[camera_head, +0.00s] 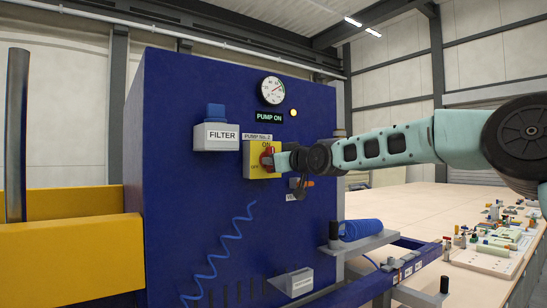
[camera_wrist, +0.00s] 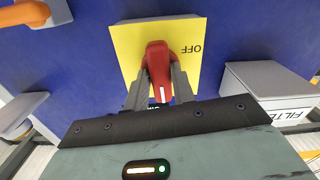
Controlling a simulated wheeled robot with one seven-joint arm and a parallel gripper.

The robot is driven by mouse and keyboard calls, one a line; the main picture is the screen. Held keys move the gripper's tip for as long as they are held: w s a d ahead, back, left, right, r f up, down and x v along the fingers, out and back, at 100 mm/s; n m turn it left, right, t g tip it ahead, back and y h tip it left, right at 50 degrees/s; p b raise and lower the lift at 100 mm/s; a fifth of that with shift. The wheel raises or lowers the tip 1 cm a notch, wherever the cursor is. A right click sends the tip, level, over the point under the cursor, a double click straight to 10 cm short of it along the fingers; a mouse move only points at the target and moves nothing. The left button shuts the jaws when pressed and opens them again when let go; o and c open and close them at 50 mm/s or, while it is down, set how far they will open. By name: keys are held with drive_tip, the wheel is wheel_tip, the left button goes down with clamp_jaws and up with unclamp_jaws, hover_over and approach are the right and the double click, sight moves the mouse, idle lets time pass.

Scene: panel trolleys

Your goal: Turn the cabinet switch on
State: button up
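The cabinet switch is a red knob (camera_head: 267,158) on a yellow plate (camera_head: 249,160) on the blue cabinet's face, under a "PUMP No.2" label. The wrist view is upside down; the knob's white mark points down there, toward the partly hidden ON and away from OFF. The "PUMP ON" sign (camera_head: 268,116) shows green letters and the lamp (camera_head: 294,113) glows.
A FILTER box (camera_head: 216,136) sticks out left of the switch. An orange-handled valve (camera_head: 304,184) is just below right. A shelf with a blue hose coil (camera_head: 361,229) juts out lower right. A cluttered table (camera_head: 430,207) stands to the right.

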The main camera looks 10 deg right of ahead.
drive_tip(key=shift+b+v, duration=2.25)
drive_tip(key=shift+v, duration=0.75)
drive_tip(key=shift+s, duration=0.1)
drive_tip(key=s+a+f+g+h, duration=0.1)
drive_tip(key=s+a+f+g, duration=0.2)
drive_tip(key=s+f, duration=0.45)
drive_tip(key=s+a+f+n+g+h, duration=0.1)
drive_tip(key=s+a+f+g, duration=0.25)
drive_tip(key=s+f, duration=0.4)
drive_tip(key=s+a+f+g+h, duration=0.15)
drive_tip(key=s+a+f, duration=0.3)
drive_tip(key=f, duration=0.45)
drive_tip(key=s+d+f+g+h, duration=0.1)
drive_tip(key=s+d+f, duration=0.3)
drive_tip(key=s, duration=0.5)
drive_tip(key=s+d+f+g+h, duration=0.2)
drive_tip(key=s+d+f+g, duration=0.2)
drive_tip(key=s, duration=0.6)
drive_tip(key=s+d+f+m+g+h, duration=0.1)
drive_tip(key=s+d+f, duration=0.4)
drive_tip(key=s, duration=0.5)
wheel_tip(320, 180, down, 2)
drive_tip(key=shift+d+f+g+h, duration=0.25)
drive_tip(key=shift+d+g+h, duration=0.1)
drive_tip(key=shift+g, duration=0.55)
